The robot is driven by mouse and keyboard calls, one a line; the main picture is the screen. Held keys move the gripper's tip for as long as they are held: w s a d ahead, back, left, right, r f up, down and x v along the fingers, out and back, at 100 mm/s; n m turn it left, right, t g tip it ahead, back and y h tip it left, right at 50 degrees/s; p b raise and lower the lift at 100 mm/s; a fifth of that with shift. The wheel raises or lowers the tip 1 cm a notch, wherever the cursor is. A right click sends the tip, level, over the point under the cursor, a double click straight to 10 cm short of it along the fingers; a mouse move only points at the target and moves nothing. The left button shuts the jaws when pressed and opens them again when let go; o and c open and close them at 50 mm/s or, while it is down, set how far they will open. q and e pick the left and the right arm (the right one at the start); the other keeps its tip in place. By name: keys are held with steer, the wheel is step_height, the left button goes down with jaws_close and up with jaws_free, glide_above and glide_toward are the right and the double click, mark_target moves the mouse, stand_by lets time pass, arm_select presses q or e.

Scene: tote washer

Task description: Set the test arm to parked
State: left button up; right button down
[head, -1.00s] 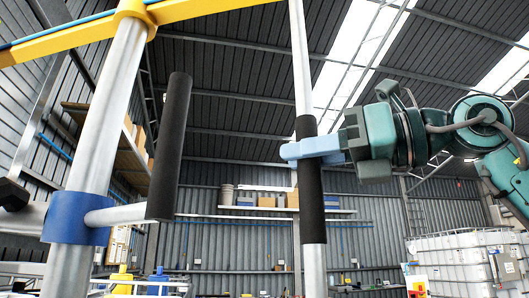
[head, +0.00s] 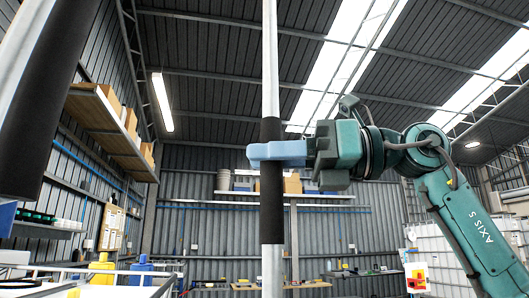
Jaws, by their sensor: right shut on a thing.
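An upright thin metal pole (head: 270,60) with a black grip sleeve (head: 271,205) stands near the middle of the head view; it seems to be part of the test arm. Both its ends run out of the frame. My right gripper (head: 264,153) is shut on the black grip sleeve, its pale blue fingers across the sleeve's upper half. No label or mark for a parked position can be made out. My left gripper is not in view.
A thick black handle (head: 40,110) and a grey post stand very close at the left edge. A wall shelf with boxes (head: 105,110) is behind them. White caged tanks (head: 440,245) stand at the right. A low bench is far behind the pole.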

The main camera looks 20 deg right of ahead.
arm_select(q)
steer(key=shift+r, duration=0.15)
arm_select(e)
steer(key=shift+w+d+r, duration=0.15)
steer(key=shift+r, duration=0.05)
steer(key=c, duration=1.7)
jaws_free()
steer(key=o, duration=0.4)
steer(key=shift+w+f, duration=0.15)
steer(key=shift+w, duration=0.1)
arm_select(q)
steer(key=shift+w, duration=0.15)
arm_select(e)
steer(key=shift+s, duration=0.1)
steer(key=shift+s, duration=0.1)
arm_select(q)
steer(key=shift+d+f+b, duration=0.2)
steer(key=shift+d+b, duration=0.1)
steer(key=shift+b, duration=0.6)
arm_select(e)
steer(key=v, duration=1.2)
steer(key=shift+s+d, duration=0.15)
steer(key=shift+d, duration=0.25)
